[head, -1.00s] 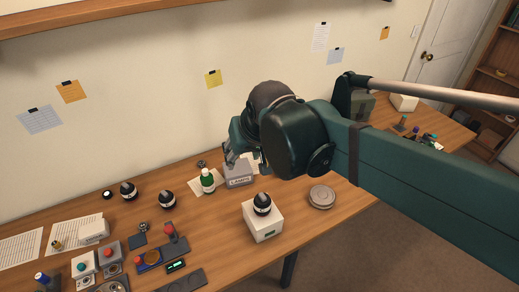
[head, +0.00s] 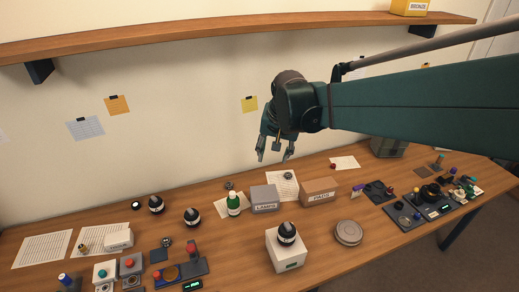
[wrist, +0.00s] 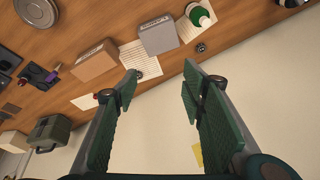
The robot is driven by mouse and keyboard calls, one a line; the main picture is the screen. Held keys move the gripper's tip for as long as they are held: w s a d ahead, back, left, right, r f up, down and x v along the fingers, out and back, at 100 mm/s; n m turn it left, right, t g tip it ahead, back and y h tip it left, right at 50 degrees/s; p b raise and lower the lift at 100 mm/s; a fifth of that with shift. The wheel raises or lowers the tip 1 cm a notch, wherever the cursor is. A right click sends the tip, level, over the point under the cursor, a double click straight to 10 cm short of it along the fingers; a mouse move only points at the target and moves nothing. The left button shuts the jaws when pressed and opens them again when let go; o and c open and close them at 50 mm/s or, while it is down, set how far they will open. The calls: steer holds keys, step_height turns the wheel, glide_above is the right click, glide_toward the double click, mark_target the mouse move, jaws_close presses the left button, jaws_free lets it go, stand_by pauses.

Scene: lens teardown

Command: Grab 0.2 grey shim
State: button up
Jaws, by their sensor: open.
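I cannot pick out the 0.2 grey shim in either view; its label is too small to read. My gripper (head: 275,157) is open and empty, raised above the back of the table with its fingers pointing down. In the wrist view its two green-padded fingers (wrist: 160,72) are spread wide with nothing between them. Below it stand a grey LAMPS box (head: 264,198) and a brown PADS box (head: 319,192), with a paper sheet between them. A dark flat pad (head: 379,192) lies right of the PADS box, with small parts around it.
A green bottle (head: 233,205) stands left of the LAMPS box. A white box (head: 287,255) with a black bulb-shaped item and a round tin (head: 348,233) stand in front. Dark trays of small parts (head: 405,216) lie at right. A shelf (head: 230,38) spans the wall above.

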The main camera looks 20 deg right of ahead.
steer(key=w+d+f+m+g, duration=0.1)
steer(key=w+d+f+m, duration=0.1)
steer(key=w+d+f, duration=0.4)
steer(key=w+d+f+m+g, duration=0.1)
steer(key=w+d+f+m, duration=0.2)
steer(key=w, duration=0.4)
steer(key=m+g, duration=0.2)
steer(key=m, duration=0.2)
glide_above(289, 174)
steer(key=shift+y, duration=0.3)
step_height(289, 174, down, 17)
steer(key=shift+w+r, duration=0.1)
steer(key=shift+r, duration=0.05)
steer(key=shift+f, duration=1.3)
steer(key=shift+f, duration=0.1)
steer(key=shift+f, duration=2.5)
